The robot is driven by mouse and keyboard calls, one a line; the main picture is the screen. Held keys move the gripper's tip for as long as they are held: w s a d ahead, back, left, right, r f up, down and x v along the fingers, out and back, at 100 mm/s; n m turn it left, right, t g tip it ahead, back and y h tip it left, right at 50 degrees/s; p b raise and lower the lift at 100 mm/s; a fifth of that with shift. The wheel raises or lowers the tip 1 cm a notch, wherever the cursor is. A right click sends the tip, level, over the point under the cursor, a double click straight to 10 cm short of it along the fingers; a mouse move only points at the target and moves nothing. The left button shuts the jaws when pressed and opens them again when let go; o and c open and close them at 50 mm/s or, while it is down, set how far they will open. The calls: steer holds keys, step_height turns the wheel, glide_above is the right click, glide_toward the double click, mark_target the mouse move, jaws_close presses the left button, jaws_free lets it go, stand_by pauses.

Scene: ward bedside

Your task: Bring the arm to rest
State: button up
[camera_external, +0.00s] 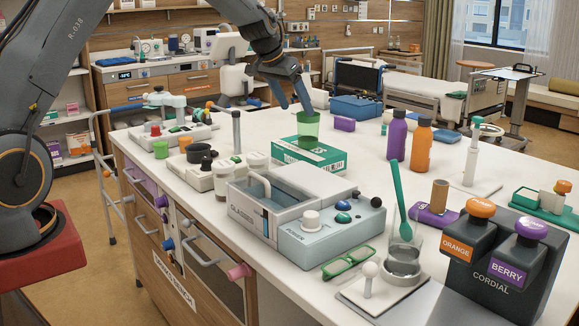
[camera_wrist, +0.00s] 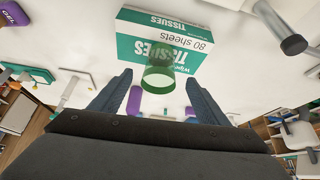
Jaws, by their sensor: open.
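My gripper (camera_external: 296,104) hangs from the arm over the far part of the white table. In the wrist view its two fingers (camera_wrist: 158,92) are spread wide with nothing held between them. A translucent green cup (camera_external: 308,130) stands upright, apparently on top of the green and white tissue box (camera_external: 328,167), just below and beside the fingertips. In the wrist view the cup (camera_wrist: 158,78) shows ahead between the fingers, overlapping the tissue box (camera_wrist: 172,24). I cannot tell the exact gap between fingers and cup.
Purple and orange bottles (camera_external: 396,135) stand right of the tissue box, and a purple block (camera_external: 344,124) lies behind it. A grey glasses cleaner (camera_external: 285,195) and cordial dispenser (camera_external: 497,250) crowd the front. A grey post (camera_external: 236,130) rises at left. Table around the bottles is fairly clear.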

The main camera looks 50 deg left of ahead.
steer(key=shift+s+r, duration=0.15)
steer(key=shift+r, duration=0.1)
steer(key=s+d+f+n+p, duration=0.1)
steer(key=s+d, duration=0.6)
steer(key=s, duration=0.1)
steer(key=s+d+f+g+p, duration=0.1)
steer(key=s+d+p, duration=0.1)
steer(key=s+d, duration=0.4)
steer(key=s+d+f+n+g+h+p, duration=0.1)
steer(key=s+d, duration=0.6)
steer(key=s, duration=0.4)
steer(key=shift+s+d+f+n+p, duration=0.2)
steer(key=shift+d+f+n+p, duration=0.1)
steer(key=shift+f+p, duration=0.05)
steer(key=s+d+f+m+g+b, duration=0.1)
steer(key=s+d+f+b, duration=0.1)
steer(key=s, duration=0.4)
steer(key=s+d+f+m+g+b, duration=0.1)
steer(key=s+d+f+m+b, duration=0.1)
steer(key=s, duration=0.5)
step_height(320, 180, down, 3)
steer(key=shift+s+r+m+g+b, duration=0.15)
steer(key=shift+s+m+g+b, duration=0.15)
steer(key=shift+g+b, duration=0.15)
